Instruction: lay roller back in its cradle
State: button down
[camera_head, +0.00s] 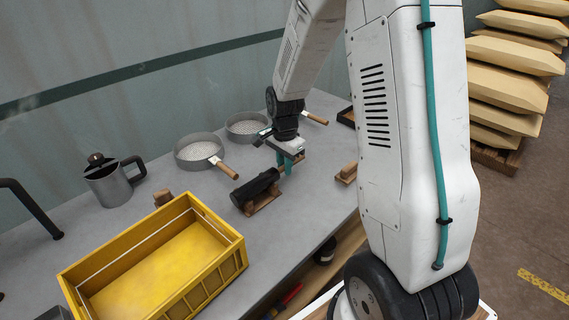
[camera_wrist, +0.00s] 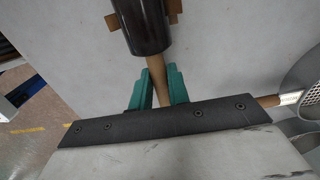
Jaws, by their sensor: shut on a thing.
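The roller (camera_head: 256,187) is a dark cylinder with a wooden handle. My gripper (camera_head: 288,166) is shut on that handle, with its teal fingers on either side. In the wrist view the roller (camera_wrist: 140,30) points away from my gripper (camera_wrist: 160,88), its handle (camera_wrist: 156,75) between the fingers. The wooden cradle (camera_head: 264,204) stands on the grey table under the roller. Its brown ends show on both sides of the roller in the wrist view (camera_wrist: 175,8). I cannot tell whether the roller touches the cradle or hangs just above it.
A yellow crate (camera_head: 236,240) stands at the table's front left. Two sieve pans (camera_head: 198,152) (camera_head: 246,127) with wooden handles lie behind the roller. A metal jug (camera_head: 108,185) stands at the left. A wooden block (camera_head: 348,172) lies right of my gripper.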

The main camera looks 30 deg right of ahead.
jog(key=c, duration=1.3)
grip_release()
jog(key=shift+o, duration=0.2)
notch_tip(320, 180, up, 8)
jog(key=shift+f, duration=0.1)
jog(key=shift+s+n, duration=0.1)
jog(key=shift+n, duration=0.2)
jog(key=s+a+r+n, duration=0.3)
jog(key=s+r+n, duration=0.2)
jog(key=s, duration=0.4)
jog(key=s+a+r+n+t, duration=0.1)
jog(key=s+a+r+n, duration=0.3)
jog(key=s, duration=0.5)
jog(key=s+a+r+n, duration=0.3)
jog(key=s+r+n, duration=0.3)
jog(key=s, duration=0.2)
jog(key=shift+s+a, duration=0.35)
jog(key=shift+s, duration=0.05)
